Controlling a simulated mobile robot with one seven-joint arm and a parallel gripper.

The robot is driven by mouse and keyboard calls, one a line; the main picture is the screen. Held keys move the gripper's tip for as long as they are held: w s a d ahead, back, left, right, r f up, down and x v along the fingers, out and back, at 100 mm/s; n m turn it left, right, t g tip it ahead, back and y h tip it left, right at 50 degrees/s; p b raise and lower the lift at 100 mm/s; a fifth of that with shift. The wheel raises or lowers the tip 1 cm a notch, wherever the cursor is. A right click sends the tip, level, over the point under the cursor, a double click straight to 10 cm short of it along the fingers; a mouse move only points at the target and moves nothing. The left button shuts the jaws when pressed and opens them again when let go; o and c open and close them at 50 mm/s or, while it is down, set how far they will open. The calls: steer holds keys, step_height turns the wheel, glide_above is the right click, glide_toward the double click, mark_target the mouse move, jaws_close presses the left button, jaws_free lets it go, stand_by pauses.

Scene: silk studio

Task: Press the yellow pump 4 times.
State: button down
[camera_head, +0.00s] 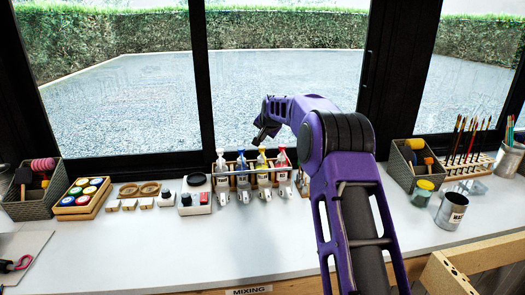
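The yellow pump (262,159) tops one of several bottles standing in a wooden rack (230,173) near the window. A blue pump (241,157) is just left of it, and a red pump (281,155) is just right. My gripper (260,138) is small and dark at the end of my purple arm, seen side-on. It appears just above the yellow pump, tipped downward. A gap seems to show between them, but depth is hard to judge. I cannot tell if its fingers are open or shut.
A white pump (220,158) stands at the rack's left end. Paint jars in a wooden tray (85,192) and a grey crate (35,190) are at left. Another crate (409,165), a metal cup (451,211) and brushes (467,138) are at right. The front counter (200,245) is clear.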

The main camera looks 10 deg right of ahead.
mark_target(262, 149)
steer(key=shift+r+p, duration=1.9)
steer(key=shift+r, duration=1)
